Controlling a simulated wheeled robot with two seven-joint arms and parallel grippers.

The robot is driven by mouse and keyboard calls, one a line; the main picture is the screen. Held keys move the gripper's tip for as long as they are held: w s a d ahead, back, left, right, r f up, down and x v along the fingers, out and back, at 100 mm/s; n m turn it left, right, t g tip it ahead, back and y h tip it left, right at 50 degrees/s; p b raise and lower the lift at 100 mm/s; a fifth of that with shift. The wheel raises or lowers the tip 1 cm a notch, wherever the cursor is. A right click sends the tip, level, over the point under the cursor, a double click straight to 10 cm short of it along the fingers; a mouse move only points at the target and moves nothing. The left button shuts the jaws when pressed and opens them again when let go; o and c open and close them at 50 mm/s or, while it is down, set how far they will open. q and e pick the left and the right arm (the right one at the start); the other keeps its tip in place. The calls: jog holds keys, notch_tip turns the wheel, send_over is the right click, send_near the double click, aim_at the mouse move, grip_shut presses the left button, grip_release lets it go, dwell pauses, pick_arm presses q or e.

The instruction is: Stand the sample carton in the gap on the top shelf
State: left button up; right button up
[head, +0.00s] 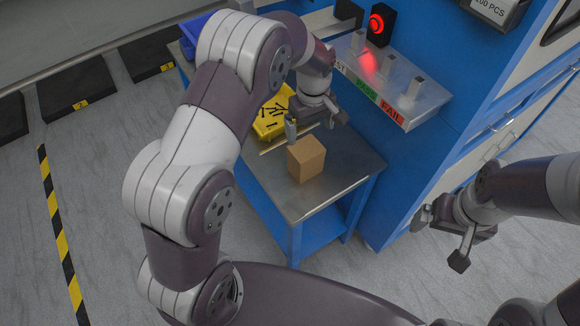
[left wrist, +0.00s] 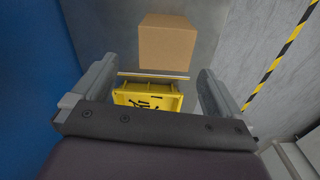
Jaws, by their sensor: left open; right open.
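A plain brown carton (head: 306,158) stands on the grey top of a blue workbench (head: 330,183). In the left wrist view the carton (left wrist: 167,42) lies beyond the fingertips, not between them. My left gripper (head: 314,120) is open and empty, above the bench just behind the carton. Its two fingers (left wrist: 156,92) are spread wide in the wrist view. My right gripper (head: 441,240) is open and empty, off to the right of the bench. A top shelf with a gap cannot be made out in these views.
A yellow bin (head: 268,124) with dark screws sits behind the carton. A small labelled ledge (head: 420,92) with grey posts juts from the blue cabinet (head: 420,160).

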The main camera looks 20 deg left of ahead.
aim_at(308, 148)
pick_arm(q)
jog(key=shift+s+n, duration=0.15)
jog(key=shift+n, duration=0.35)
jog(key=shift+a+f, duration=0.15)
jog(key=shift+f, duration=0.1)
notch_tip(308, 148, down, 7)
jog(key=shift+r, duration=0.2)
notch_tip(308, 148, down, 6)
jog(key=shift+a+r+b, duration=0.15)
jog(key=shift+b, duration=0.2)
jog(key=shift+r, duration=0.1)
jog(key=c, duration=1.2)
